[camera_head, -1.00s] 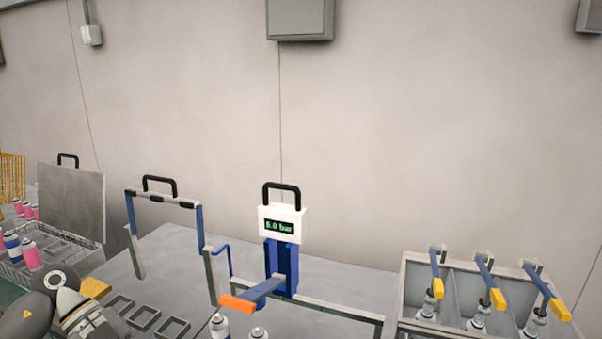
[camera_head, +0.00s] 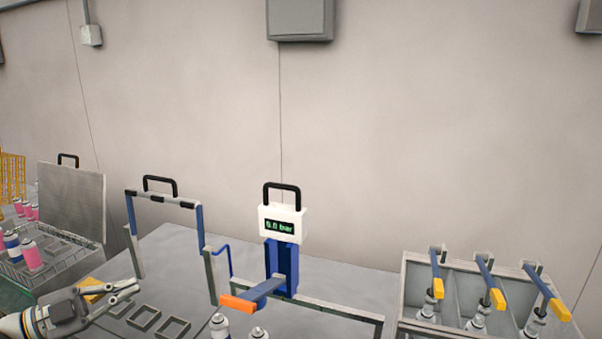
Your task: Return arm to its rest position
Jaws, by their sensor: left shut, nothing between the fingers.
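My left gripper (camera_head: 130,291) reaches in from the lower left and points right. It is shut and empty, above the left part of the grey worktable (camera_head: 185,255). It is close to the low square frames (camera_head: 144,319) on the table and in front of a yellow piece (camera_head: 90,291), which it partly hides. My right gripper is out of view.
A blue crimping station with a white display (camera_head: 281,224) and orange-tipped lever (camera_head: 238,304) stands mid-table. Two cans (camera_head: 219,326) are below it. A grey crate (camera_head: 404,283) with yellow-tipped levers is at right. A wire basket (camera_head: 40,280) holds cans at left.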

